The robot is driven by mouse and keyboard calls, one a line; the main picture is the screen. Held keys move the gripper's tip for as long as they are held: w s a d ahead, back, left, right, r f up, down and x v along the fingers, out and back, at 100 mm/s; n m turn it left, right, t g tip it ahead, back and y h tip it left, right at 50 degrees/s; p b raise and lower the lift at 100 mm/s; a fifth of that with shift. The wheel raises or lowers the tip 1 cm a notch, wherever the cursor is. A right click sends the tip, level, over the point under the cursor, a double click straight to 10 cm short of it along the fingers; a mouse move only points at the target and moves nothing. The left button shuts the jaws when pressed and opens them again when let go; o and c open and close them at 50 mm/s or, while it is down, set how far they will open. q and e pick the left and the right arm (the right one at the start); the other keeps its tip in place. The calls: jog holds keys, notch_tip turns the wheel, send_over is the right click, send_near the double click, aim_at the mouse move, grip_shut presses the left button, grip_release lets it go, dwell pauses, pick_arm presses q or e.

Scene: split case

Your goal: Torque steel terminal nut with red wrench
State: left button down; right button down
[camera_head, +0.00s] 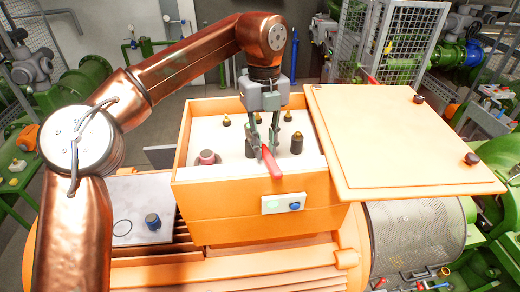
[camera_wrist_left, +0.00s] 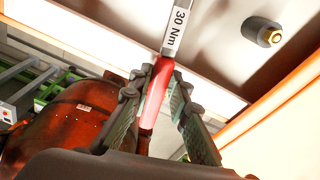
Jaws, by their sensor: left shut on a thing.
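The red wrench (camera_head: 271,163) is in the fingers of my left gripper (camera_head: 264,146), above the open orange case. My left gripper is shut on its red handle, and the handle's end points toward the front wall of the case. In the left wrist view the red handle (camera_wrist_left: 155,95) lies between the fingers (camera_wrist_left: 158,95), and a label on the grey shaft reads "30 Nm". The wrench's far end is out of that view. Several dark terminals with brass-coloured tops (camera_head: 297,143) stand on the white panel. I cannot tell which carries the steel nut. My right gripper is not in view.
The orange case (camera_head: 250,215) has upright walls around the white panel (camera_head: 228,148). The orange lid (camera_head: 400,140) lies to the right. A grey plate with a blue knob (camera_head: 153,221) is at the left.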

pick_arm(q)
jog(key=shift+r, duration=0.25)
dwell(0.4)
